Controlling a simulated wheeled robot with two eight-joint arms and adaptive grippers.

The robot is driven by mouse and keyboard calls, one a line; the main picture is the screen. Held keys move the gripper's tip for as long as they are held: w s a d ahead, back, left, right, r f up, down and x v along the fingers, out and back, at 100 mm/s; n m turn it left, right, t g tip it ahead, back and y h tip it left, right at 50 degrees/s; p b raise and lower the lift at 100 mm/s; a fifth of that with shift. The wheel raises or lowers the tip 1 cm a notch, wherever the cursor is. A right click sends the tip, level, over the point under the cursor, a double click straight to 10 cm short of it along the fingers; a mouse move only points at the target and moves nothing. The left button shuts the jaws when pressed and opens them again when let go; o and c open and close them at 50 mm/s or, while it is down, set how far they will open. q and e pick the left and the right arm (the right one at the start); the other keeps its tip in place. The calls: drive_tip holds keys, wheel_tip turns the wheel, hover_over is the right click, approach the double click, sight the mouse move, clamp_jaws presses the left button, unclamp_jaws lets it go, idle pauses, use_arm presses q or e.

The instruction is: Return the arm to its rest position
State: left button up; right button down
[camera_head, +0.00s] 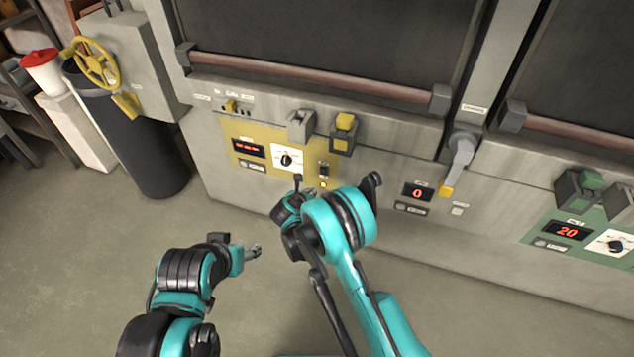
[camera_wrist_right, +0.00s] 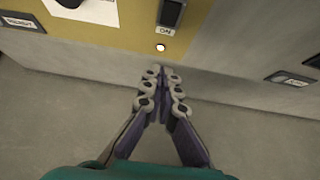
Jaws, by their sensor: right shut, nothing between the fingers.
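My right arm reaches up from the bottom of the head view to the front of the machine. Its gripper (camera_head: 311,193) is partly hidden by its own wrist there. In the right wrist view the right gripper (camera_wrist_right: 161,72) is shut, with its fingertips together and nothing between them. It is just below a black switch (camera_wrist_right: 171,13) marked ON and a small lit white lamp (camera_wrist_right: 160,47), apart from both. My left gripper (camera_head: 255,252) is over the floor at the lower left, clear of the machine, and too small to tell open from shut.
A yellow panel (camera_head: 222,127) with a red display and knob (camera_head: 286,160) is ahead. A grey lever with a yellow tip (camera_head: 446,190) and a green panel (camera_head: 530,232) reading 20 are right. A black bin (camera_head: 130,140) and yellow handwheel (camera_head: 95,63) stand left. Lower-left floor is open.

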drive_tip(key=s, duration=0.1)
drive_tip(key=s+r, duration=0.1)
drive_tip(key=s+a, duration=0.1)
drive_tip(key=shift+s+r+p, duration=0.15)
drive_tip(key=shift+s+p, duration=0.05)
drive_tip(key=shift+p, duration=0.1)
drive_tip(key=shift+r, duration=0.1)
drive_tip(key=s+d+r+m+g+y, duration=0.1)
drive_tip(key=s+d+r+m, duration=0.3)
drive_tip(key=d+r+m, duration=0.45)
drive_tip(key=s+d+r+m+g, duration=0.1)
drive_tip(key=s+d+r+m, duration=0.4)
drive_tip(key=r, duration=0.6)
drive_tip(key=s+d+r+m+y, duration=0.1)
drive_tip(key=s+d+m, duration=0.2)
drive_tip(key=s+m, duration=0.3)
drive_tip(key=s+d+r+m, duration=0.2)
drive_tip(key=s+m, duration=0.4)
drive_tip(key=s, duration=0.3)
drive_tip(key=s+d+r+m+g+y, duration=0.1)
drive_tip(key=s+d+m, duration=0.2)
drive_tip(key=s+m, duration=0.3)
drive_tip(key=shift+s+d+r+m+y, duration=0.3)
drive_tip(key=shift+s+r+m, duration=0.1)
drive_tip(key=shift+s, duration=0.85)
